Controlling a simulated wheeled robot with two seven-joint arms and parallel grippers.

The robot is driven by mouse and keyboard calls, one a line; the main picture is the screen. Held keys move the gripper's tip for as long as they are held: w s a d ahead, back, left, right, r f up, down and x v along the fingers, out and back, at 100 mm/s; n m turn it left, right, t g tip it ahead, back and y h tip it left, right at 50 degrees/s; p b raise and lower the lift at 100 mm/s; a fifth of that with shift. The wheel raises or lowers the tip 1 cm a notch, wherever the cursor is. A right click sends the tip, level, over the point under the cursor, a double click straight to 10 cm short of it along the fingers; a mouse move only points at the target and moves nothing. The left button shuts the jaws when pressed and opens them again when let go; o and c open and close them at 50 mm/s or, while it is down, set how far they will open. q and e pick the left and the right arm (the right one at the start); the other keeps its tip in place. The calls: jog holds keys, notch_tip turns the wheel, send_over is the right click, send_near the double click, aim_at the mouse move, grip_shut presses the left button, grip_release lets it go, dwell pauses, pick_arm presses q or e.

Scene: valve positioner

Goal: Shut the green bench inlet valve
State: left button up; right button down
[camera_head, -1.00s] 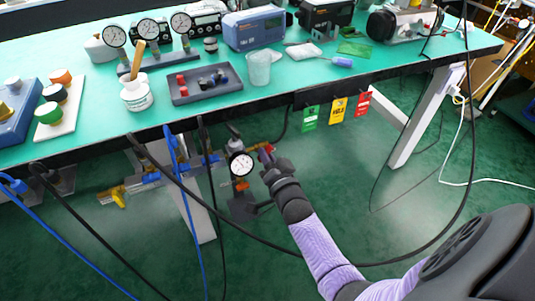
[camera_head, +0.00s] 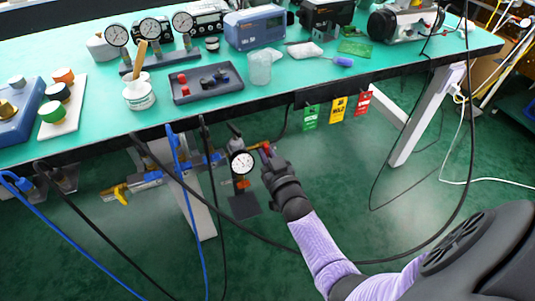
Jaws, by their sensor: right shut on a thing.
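A pipe run with valves hangs under the front edge of the green-topped bench (camera_head: 280,100). A round white gauge (camera_head: 242,162) sits on it. A small red handle (camera_head: 267,149) shows at the pipe's right end, beside the gauge. My right gripper (camera_head: 268,162) is at this red handle and looks shut on it; its fingers hide part of the handle. A yellow handle (camera_head: 121,195) sits at the pipe's left end, and blue parts (camera_head: 213,158) lie between. I cannot tell which valve is the green bench inlet. My left gripper is not in view.
Blue hoses (camera_head: 184,190) and black cables (camera_head: 217,200) hang in front of the pipes. A bench leg (camera_head: 199,205) stands behind them. Green, yellow and red tags (camera_head: 338,110) hang at the bench edge. Floor right of my forearm is mostly clear.

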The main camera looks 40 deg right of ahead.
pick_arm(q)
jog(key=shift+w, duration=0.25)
pick_arm(e)
jog(key=shift+f, duration=0.1)
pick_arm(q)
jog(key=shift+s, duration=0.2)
pick_arm(e)
jog(key=c, duration=0.7)
grip_release()
pick_arm(q)
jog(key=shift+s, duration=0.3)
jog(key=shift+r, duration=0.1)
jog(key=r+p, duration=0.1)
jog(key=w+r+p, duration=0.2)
jog(key=p, duration=0.1)
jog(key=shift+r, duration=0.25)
pick_arm(e)
jog(key=v, duration=1)
jog(key=shift+d, duration=0.1)
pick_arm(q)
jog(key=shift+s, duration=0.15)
